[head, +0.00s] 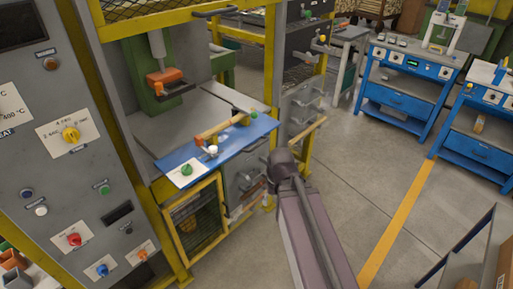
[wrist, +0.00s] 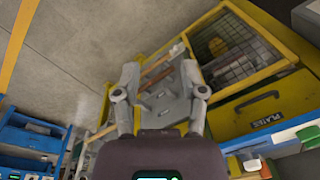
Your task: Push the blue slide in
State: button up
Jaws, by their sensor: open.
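The blue slide (head: 236,140) is a flat blue plate sticking out at the front of the grey press table in the head view. A wooden bar with an orange end (head: 212,133) lies across it, with a white knob (head: 212,151) beside the bar. A white card with a green knob (head: 187,170) is at its near left corner. My gripper (wrist: 160,85) is open and empty in the wrist view, pointing at a grey frame. In the head view my arm ends just right of the slide, apart from it in the picture; its fingers cannot be made out there.
A yellow mesh guard door (head: 197,222) is below the slide. A control panel (head: 75,150) with coloured knobs stands at the left. Blue benches (head: 405,85) stand at the back right. Grey floor with a yellow line (head: 400,220) is open between.

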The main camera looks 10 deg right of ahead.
jog(key=w+f+m+t+y+b, duration=0.1)
jog(key=w+f+t+y+b, duration=0.1)
jog(key=w+y+b, duration=0.15)
jog(key=m+t+y+b, duration=0.5)
jog(key=m+t+b, duration=0.2)
jog(key=m+t, duration=0.3)
send_near(258, 145)
jog(key=v, duration=0.3)
jog(key=shift+s+d+f, duration=0.15)
jog(key=shift+s+f, duration=0.1)
jog(key=shift+w+n, duration=0.1)
jog(key=shift+n, duration=0.2)
jog(key=b+x, duration=0.3)
jog(key=x, duration=1)
jog(key=shift+w, duration=0.35)
grip_shut()
